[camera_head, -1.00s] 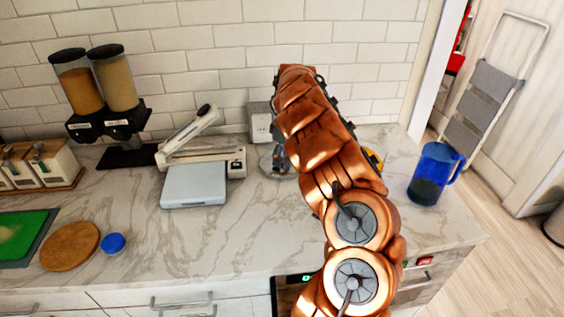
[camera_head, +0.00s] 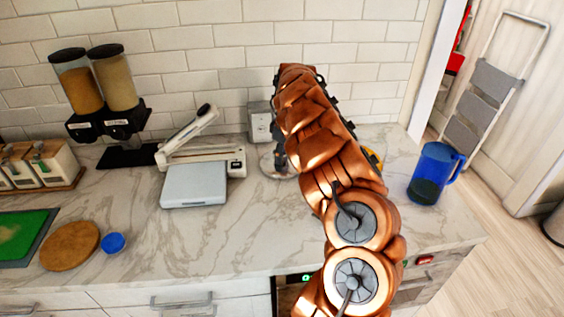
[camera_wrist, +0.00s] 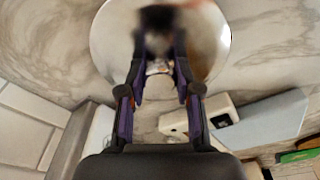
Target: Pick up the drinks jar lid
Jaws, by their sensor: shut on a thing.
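The drinks jar lid (camera_wrist: 112,40) is a round, pale, shiny disc at the top of the wrist view. A dark, blurred part at its middle sits between my fingertips. My gripper (camera_wrist: 160,45) is shut on the lid at that middle part, with the rim spreading out on both sides. In the head view a piece of the lid (camera_head: 270,165) shows at the left edge of my arm, low by the counter. My arm hides the rest of it and the fingers there.
A flat scale (camera_head: 194,186) and a sealing machine (camera_head: 215,158) stand left of my arm. A socket box (camera_head: 260,124) is behind, near the tiled wall. A blue jug (camera_head: 434,175) stands at the right. The front middle counter is clear.

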